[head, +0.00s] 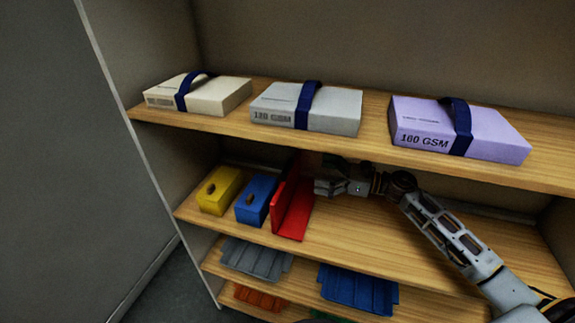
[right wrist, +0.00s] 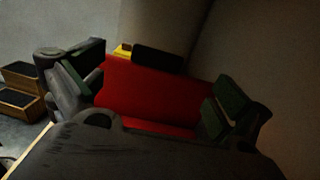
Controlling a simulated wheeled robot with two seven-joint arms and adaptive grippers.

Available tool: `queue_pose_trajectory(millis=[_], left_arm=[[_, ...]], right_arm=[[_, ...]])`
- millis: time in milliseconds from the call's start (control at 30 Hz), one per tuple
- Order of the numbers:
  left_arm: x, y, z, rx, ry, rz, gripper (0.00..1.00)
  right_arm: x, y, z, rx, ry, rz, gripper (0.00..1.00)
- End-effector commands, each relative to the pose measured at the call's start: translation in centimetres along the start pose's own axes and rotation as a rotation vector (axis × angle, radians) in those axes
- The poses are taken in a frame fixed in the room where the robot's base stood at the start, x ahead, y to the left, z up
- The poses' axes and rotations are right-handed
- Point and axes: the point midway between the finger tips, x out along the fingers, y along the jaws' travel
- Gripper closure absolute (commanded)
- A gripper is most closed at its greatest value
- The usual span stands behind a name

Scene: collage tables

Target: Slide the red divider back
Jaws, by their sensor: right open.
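The red divider (head: 293,212) stands on the middle wooden shelf, with an upright plate and a foot. It is just right of a blue box (head: 256,199). My right gripper (head: 320,187) reaches in from the right and is at the divider's right side, toward its rear. In the right wrist view, the red divider (right wrist: 150,95) fills the space ahead, between the spread fingers of my open right gripper (right wrist: 152,88). I cannot tell whether a finger touches it. My left gripper is not in view.
A yellow box (head: 219,191) stands left of the blue one. The upper shelf (head: 370,139) holds strapped paper packs and hangs above my right arm. Grey (head: 255,260) and blue (head: 357,289) trays lie below.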

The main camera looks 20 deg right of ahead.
Motion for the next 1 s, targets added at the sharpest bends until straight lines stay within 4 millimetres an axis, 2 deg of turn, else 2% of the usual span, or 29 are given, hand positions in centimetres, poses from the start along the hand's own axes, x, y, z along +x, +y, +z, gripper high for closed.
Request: queue_pose_trajectory(millis=[633, 1000], left_arm=[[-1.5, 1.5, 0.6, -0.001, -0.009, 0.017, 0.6], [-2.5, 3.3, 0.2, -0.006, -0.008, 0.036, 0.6]], right_arm=[[5.5, 0.0, 0.1, 0.001, -0.001, 0.0, 0.0], [8.9, 0.0, 0.2, 0.0, -0.002, 0.0, 0.0]])
